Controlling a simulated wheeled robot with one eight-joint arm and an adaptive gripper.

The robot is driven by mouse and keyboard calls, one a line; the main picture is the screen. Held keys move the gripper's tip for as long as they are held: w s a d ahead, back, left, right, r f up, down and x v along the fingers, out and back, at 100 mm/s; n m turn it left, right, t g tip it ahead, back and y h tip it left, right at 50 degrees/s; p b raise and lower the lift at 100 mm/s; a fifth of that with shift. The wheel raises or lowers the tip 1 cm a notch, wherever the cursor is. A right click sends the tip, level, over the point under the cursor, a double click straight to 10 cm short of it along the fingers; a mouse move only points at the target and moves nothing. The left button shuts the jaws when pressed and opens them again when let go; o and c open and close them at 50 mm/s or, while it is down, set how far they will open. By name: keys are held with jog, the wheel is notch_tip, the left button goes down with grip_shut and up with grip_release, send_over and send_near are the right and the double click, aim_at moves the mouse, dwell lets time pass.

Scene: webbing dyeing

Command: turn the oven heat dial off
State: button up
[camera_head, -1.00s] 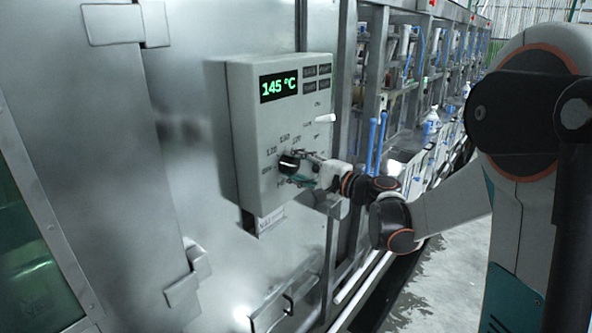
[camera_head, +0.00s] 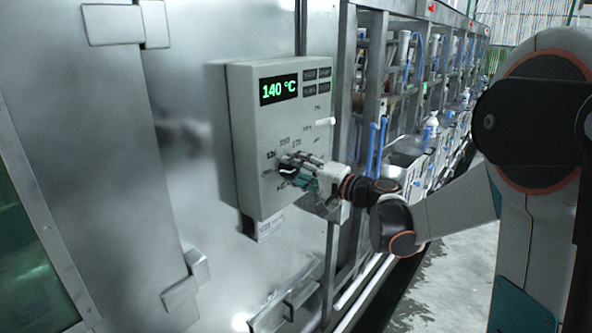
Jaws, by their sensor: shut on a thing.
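The grey oven control box (camera_head: 250,120) is fixed to the metal oven wall, left of centre in the head view. Its green display (camera_head: 280,88) reads 140 °C. My gripper (camera_head: 290,170) is at the lower part of the box's front, shut on the heat dial. The dial is almost wholly hidden behind the fingers, so I cannot tell where it points. Printed scale marks show around the gripper, some of them covered. A small white lever (camera_head: 326,121) sticks out above and to the right of my gripper.
The metal oven wall and door (camera_head: 110,150) fill the left side. A rack (camera_head: 400,70) with blue tubes and white bottles runs back on the right. A metal handle (camera_head: 285,305) sits low beneath the box. Grey floor shows at the right.

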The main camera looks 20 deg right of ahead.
jog(key=o, duration=1)
jog(key=shift+o, duration=0.2)
jog(key=v, duration=1.2)
